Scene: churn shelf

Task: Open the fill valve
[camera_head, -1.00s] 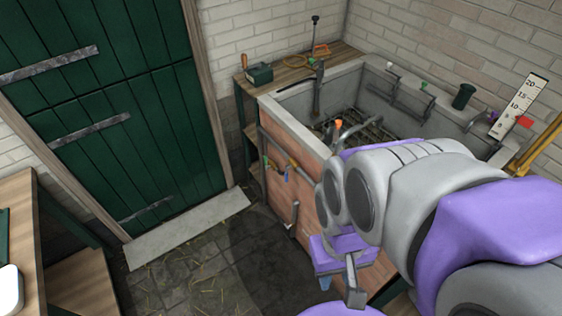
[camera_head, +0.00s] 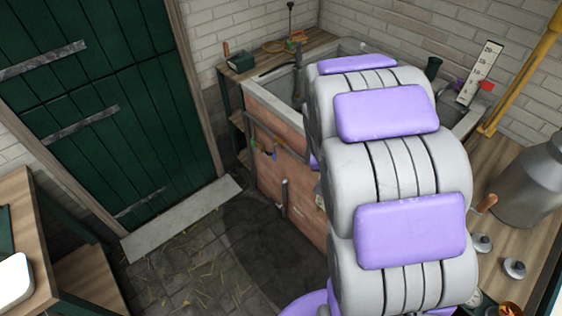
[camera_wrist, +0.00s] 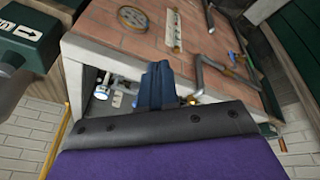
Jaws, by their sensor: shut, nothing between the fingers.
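The brick-fronted trough (camera_head: 272,118) stands at the centre in the head view, with a grey pipe (camera_head: 262,122) along its front. In the wrist view the brick face (camera_wrist: 120,45) fills the upper part, tilted. I cannot tell for sure which part is the fill valve. In the head view my arm hides my gripper.
A dark green box with an arrow label (camera_wrist: 22,33) is at the wrist view's left. In the head view, a green door (camera_head: 110,110) stands left, a metal can (camera_head: 535,185) and a wooden counter (camera_head: 505,215) right.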

